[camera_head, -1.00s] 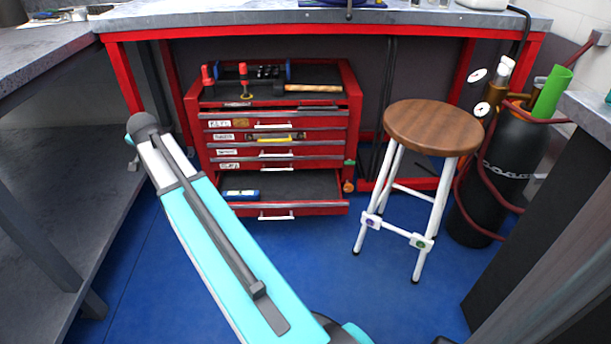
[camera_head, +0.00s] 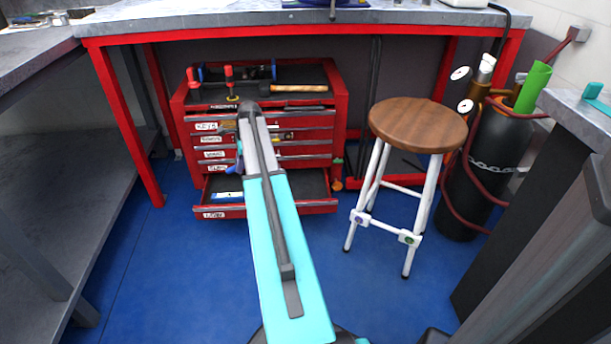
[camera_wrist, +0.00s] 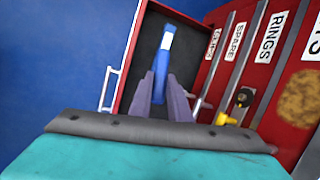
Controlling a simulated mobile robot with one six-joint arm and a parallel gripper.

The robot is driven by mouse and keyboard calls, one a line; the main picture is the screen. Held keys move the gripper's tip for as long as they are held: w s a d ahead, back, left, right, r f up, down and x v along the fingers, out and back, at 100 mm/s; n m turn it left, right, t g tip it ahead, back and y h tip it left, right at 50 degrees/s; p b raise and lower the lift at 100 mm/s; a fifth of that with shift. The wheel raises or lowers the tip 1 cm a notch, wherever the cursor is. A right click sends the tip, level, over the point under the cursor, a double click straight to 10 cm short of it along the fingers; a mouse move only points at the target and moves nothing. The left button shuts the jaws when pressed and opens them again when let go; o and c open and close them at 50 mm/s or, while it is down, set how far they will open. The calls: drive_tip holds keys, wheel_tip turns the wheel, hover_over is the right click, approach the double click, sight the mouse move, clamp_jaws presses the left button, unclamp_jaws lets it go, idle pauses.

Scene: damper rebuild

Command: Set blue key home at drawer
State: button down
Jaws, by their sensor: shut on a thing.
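My gripper (camera_wrist: 165,98) points down over the open bottom drawer (camera_head: 310,207) of the red tool chest, mostly behind my arm in the head view. In the wrist view its fingers are close together on a blue piece (camera_wrist: 158,90), which I take for the blue key. A blue item with a white band (camera_wrist: 166,43) lies in the drawer beyond the fingertips; it also shows in the head view (camera_head: 228,196). The two blues overlap in the wrist view, so I cannot tell where one ends. A small blue bit (camera_head: 239,165) shows beside my arm.
The labelled upper drawers (camera_head: 310,135) are mostly shut; one with a yellow thing (camera_wrist: 228,118) seems slightly open. A hammer (camera_head: 298,88) and red-topped tools lie on the chest. A wooden stool (camera_head: 418,125) and dark gas cylinder (camera_head: 500,165) stand right. Blue floor (camera_head: 160,260) is clear.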

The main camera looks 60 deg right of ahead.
drive_tip(key=s+d+f+m+t, duration=0.1)
drive_tip(key=s+d+f+m, duration=0.3)
drive_tip(key=s+d, duration=0.4)
drive_tip(key=s+d+f+m+t, duration=0.2)
drive_tip(key=s+d+f+m, duration=0.2)
drive_tip(key=s+d, duration=0.4)
drive_tip(key=s+f+p, duration=0.1)
drive_tip(key=s, duration=0.2)
drive_tip(key=shift+f, duration=0.2)
drive_tip(key=shift+r+p, duration=0.3)
drive_tip(key=shift+p, duration=0.7)
drive_tip(key=shift+f, duration=2.65)
drive_tip(key=shift+s+p, duration=0.1)
drive_tip(key=shift+p, duration=1.7)
drive_tip(key=shift+f, duration=0.85)
